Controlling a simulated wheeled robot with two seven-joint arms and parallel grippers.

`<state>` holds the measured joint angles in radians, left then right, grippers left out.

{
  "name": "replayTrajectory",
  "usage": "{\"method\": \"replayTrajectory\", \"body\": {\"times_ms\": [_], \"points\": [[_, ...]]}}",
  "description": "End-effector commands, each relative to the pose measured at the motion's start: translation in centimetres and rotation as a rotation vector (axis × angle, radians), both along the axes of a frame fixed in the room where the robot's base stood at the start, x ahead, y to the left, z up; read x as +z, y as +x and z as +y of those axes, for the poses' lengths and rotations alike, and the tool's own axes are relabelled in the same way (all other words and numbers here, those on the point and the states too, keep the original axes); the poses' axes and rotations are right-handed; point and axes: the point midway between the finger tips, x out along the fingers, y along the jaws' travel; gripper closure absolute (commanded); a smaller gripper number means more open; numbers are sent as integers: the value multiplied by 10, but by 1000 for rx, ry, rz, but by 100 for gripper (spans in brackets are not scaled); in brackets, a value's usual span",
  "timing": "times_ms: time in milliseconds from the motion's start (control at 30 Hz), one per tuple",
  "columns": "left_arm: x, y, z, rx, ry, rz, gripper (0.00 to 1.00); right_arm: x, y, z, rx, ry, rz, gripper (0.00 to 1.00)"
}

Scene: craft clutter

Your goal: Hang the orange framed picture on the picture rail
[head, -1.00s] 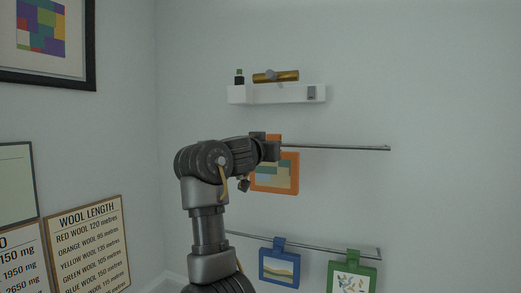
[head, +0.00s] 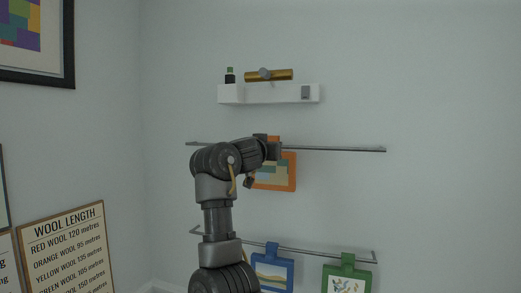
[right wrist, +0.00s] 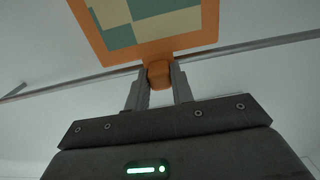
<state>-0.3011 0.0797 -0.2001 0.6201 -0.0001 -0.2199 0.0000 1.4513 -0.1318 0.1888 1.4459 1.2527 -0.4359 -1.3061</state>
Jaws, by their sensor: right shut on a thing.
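The orange framed picture (head: 291,184) is upright at the upper picture rail (head: 340,149), its panel below the rail's line. My right gripper (head: 270,148) covers part of it in the head view. In the right wrist view, my right gripper (right wrist: 160,86) is shut on the orange tab (right wrist: 159,74) at the edge of the orange framed picture (right wrist: 150,49). The rail (right wrist: 245,49) passes right by the tab in that view. I cannot tell whether the tab is hooked over the rail or only beside it. My left gripper is not in view.
A white shelf (head: 270,94) with a dark bottle (head: 230,76) and a brass cylinder (head: 283,75) is above. A lower rail (head: 320,252) holds a blue picture (head: 288,276) and a green picture (head: 367,281). The upper rail is clear to the right.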

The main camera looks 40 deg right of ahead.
Motion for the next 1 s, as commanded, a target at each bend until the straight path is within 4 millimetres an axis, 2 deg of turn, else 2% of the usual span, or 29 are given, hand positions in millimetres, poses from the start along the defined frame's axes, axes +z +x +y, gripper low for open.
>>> {"method": "replayTrajectory", "body": {"times_ms": [300,700,733,900,1000], "points": [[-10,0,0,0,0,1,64,-16,4,4,8,-3,0,100],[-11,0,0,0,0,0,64,-18,5,5,10,-1,0,100],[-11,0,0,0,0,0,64,-18,5,5,10,-1,0,75],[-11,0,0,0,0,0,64,-18,5,5,10,-1,0,53],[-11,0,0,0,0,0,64,-18,5,5,10,-1,0,51]]}}
